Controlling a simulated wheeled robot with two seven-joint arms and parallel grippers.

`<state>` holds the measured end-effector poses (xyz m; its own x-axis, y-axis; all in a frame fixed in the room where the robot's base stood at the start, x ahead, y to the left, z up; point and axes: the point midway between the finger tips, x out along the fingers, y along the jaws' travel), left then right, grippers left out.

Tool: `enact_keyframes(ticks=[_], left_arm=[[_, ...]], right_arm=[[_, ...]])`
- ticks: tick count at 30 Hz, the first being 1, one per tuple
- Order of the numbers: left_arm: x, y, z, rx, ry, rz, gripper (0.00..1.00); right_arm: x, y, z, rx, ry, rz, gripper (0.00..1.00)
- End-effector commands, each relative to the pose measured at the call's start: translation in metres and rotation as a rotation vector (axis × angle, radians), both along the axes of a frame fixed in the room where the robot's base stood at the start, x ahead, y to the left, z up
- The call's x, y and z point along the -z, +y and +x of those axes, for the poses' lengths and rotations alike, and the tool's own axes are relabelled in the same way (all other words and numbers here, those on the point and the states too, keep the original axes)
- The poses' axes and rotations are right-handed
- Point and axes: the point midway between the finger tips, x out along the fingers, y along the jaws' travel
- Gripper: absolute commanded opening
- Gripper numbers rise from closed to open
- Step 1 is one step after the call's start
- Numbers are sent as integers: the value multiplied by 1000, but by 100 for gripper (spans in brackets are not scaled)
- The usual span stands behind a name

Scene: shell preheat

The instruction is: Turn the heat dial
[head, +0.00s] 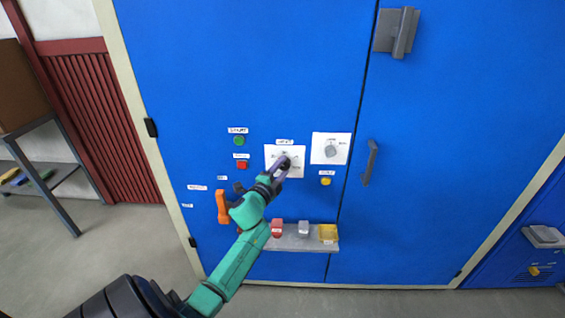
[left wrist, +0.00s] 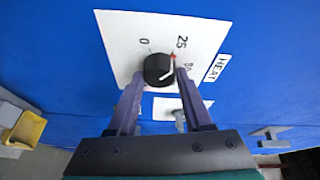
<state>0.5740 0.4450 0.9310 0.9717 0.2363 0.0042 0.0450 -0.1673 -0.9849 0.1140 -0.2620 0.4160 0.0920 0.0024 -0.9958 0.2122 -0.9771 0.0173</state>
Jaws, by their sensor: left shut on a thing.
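The heat dial is a round black knob (left wrist: 158,69) on a white plate (left wrist: 118,35) marked 0 and 25, with a HEAT label (left wrist: 217,67) beside it. A white line shows on the knob's side towards the 25, close to a small red mark by that number. My left gripper (left wrist: 161,74) has one finger on each side of the knob and is shut on it. In the head view my left gripper (head: 284,164) covers most of the dial, in front of its white plate (head: 270,152). My right gripper is not in view.
Right of the heat plate is another plate with a grey knob (head: 331,150). A door handle (head: 370,162) sticks out further right. Below is a shelf (head: 290,243) with small items; an orange handle (head: 222,207) is left.

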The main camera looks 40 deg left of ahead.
Motion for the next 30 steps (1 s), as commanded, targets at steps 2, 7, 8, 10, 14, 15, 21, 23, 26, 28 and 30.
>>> enact_keyframes(ticks=[2,7,8,10,14,15,21,23,26,28,30], left_arm=[[-5,2,-1,-3,49,56,0],[-7,2,-1,-4,146,185,0],[-7,2,0,-3,163,208,0],[-8,1,0,-4,203,260,0],[-10,1,0,-4,277,359,0],[-10,1,0,-4,299,388,0],[-10,0,1,-5,400,522,0],[-10,0,1,-5,425,556,0],[-10,0,1,-5,462,605,0],[-10,0,1,-6,483,633,0],[-9,0,2,-6,501,657,0]], right_arm=[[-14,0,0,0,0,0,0],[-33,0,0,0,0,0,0],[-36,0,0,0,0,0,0],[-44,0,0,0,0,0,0],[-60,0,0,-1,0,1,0],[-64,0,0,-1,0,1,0],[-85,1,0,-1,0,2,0],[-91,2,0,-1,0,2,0],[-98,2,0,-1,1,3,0],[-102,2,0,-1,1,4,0],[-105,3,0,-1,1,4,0]])
